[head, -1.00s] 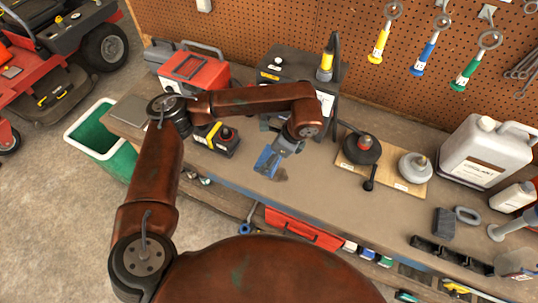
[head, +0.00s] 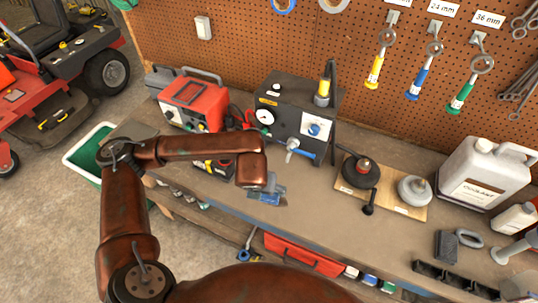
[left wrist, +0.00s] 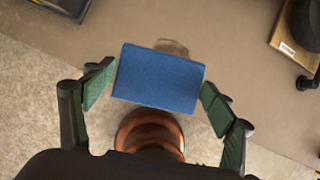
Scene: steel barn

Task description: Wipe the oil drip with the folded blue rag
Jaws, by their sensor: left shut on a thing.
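The folded blue rag (left wrist: 158,80) is pinched between the green-padded fingers of my left gripper (left wrist: 155,92) in the left wrist view. In the head view the rag (head: 265,198) shows partly below my left gripper (head: 271,187), close to the bench's front edge. A brownish patch, the oil drip (left wrist: 172,46), shows just beyond the rag's far edge in the left wrist view. The rag seems to hide part of it. Whether the rag touches the bench top I cannot tell. My right gripper is not in view.
On the bench (head: 325,225), a red charger (head: 193,100) and a dark box with a gauge (head: 295,115) stand behind. To the right are an oil can (head: 360,172) on a board and a white jug (head: 482,172). A green bin (head: 88,150) stands left.

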